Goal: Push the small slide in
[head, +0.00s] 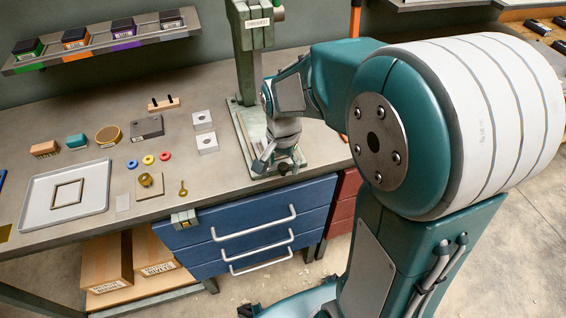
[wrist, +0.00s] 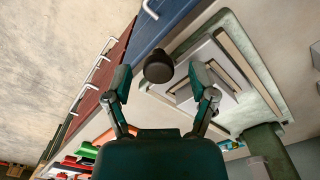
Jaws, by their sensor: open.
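The fly press (head: 245,60) stands at the back of the bench, with its pale green base plate (head: 291,153) on the bench top. In the wrist view a pale slide (wrist: 213,62) sits in the base between raised rails, with a dark round knob (wrist: 158,66) at its near end. My gripper (wrist: 163,82) is open, its two fingers on either side of the knob, with visible gaps. In the head view my gripper (head: 275,164) is low over the front of the base, and my wrist hides most of the slide. How far the slide sticks out is unclear.
Blue drawers (head: 250,230) with metal handles lie below the bench edge. A shelf (head: 100,45) holds several boxes.

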